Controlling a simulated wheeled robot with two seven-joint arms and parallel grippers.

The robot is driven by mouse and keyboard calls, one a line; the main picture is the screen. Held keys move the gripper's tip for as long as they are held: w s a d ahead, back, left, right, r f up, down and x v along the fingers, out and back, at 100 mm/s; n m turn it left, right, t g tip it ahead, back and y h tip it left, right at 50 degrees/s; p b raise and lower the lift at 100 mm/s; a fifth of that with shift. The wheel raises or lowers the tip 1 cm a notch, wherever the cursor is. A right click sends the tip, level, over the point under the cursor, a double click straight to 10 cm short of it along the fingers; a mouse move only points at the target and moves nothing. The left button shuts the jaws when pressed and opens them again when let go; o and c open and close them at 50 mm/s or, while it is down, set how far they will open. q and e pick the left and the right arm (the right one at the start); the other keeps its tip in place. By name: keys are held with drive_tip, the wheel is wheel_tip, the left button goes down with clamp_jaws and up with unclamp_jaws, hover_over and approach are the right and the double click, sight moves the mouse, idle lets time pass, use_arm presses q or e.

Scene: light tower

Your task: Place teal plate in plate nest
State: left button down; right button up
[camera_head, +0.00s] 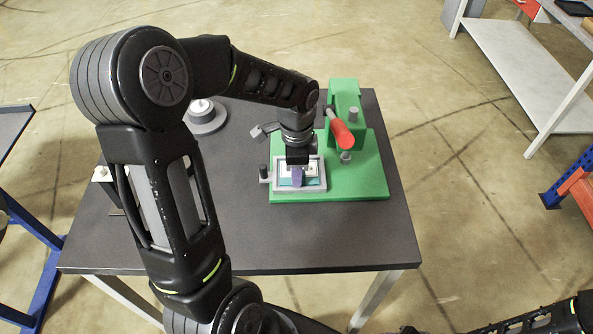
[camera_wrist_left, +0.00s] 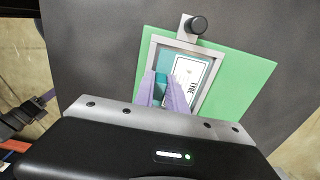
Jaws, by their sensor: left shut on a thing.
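The teal plate (camera_wrist_left: 170,58) carries a white label with dark print and a small teal grip block. It lies within the grey rectangular frame of the plate nest (camera_wrist_left: 218,70) in the left wrist view; whether it is fully seated I cannot tell. In the head view the nest (camera_head: 323,172) sits at the front left of a green base, and a teal strip of the plate (camera_head: 314,182) shows inside it. My left gripper (camera_head: 297,178) points down over the nest. Its purple fingers (camera_wrist_left: 164,92) are shut on the plate's block and hide part of the plate.
The green base (camera_head: 360,180) carries a green block with a red-handled lever (camera_head: 341,132) behind and right of the nest. A dark knob (camera_wrist_left: 196,25) stands at the nest's edge. A round grey stand (camera_head: 205,115) is at the table's back left. The front table top (camera_head: 300,240) is clear.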

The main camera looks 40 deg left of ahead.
use_arm(q)
drive_tip(key=shift+f, duration=0.2)
drive_tip(key=c, duration=1.4)
unclamp_jaws()
drive_tip(key=shift+r, duration=0.1)
drive_tip(key=shift+o, duration=0.2)
drive_tip(key=shift+r, duration=0.1)
wheel_tip(320, 180, up, 12)
drive_tip(key=shift+b, duration=0.45)
